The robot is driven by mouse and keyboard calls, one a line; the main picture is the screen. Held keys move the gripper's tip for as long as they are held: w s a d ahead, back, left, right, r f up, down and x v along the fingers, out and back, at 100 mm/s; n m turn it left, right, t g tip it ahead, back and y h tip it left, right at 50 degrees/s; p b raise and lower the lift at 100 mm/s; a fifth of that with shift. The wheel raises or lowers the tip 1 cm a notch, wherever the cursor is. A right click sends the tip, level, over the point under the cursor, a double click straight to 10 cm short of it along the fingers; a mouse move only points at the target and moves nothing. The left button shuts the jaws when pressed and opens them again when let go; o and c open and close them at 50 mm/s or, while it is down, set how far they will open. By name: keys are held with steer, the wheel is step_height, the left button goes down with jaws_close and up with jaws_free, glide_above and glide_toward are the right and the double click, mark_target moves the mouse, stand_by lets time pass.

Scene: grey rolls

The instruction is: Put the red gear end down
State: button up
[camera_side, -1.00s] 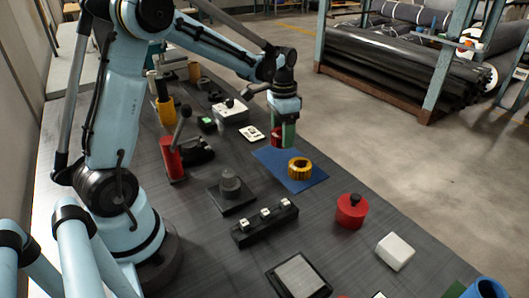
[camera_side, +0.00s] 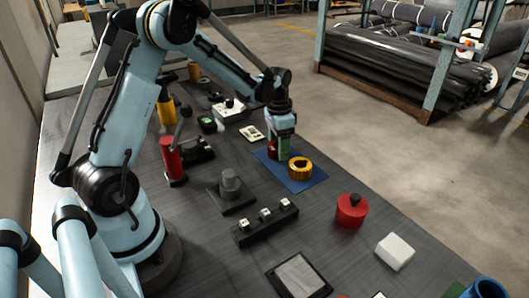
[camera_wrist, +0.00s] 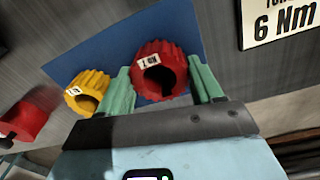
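The red gear (camera_wrist: 160,70) is between the green fingers of my gripper (camera_wrist: 164,88) in the wrist view, with both fingers against its sides. Its bore and a small white label face the wrist camera. In the side view the red gear (camera_side: 272,150) is low at the far left part of the blue mat (camera_side: 305,182), partly hidden by my gripper (camera_side: 279,150). Whether it touches the mat is hard to tell. The yellow gear (camera_side: 300,168) stands on the mat beside it and also shows in the wrist view (camera_wrist: 88,93).
A red knobbed weight (camera_side: 351,211) and a white block (camera_side: 395,251) stand nearer the camera. A black rail (camera_side: 265,225) and a grey cylinder on a base (camera_side: 231,188) lie left of the mat. A "6 Nm" sign (camera_wrist: 285,22) lies beside the mat.

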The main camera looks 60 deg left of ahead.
steer(key=o, duration=0.4)
steer(key=shift+o, duration=0.2)
step_height(320, 180, up, 12)
steer(key=s+d+r+n+t, duration=0.1)
steer(key=s+d+n+t, duration=0.1)
steer(key=s+d+t, duration=0.5)
steer(key=s+d, duration=0.6)
steer(key=shift+d+n, duration=0.15)
steer(key=shift+n, duration=0.15)
steer(key=shift+s, duration=0.1)
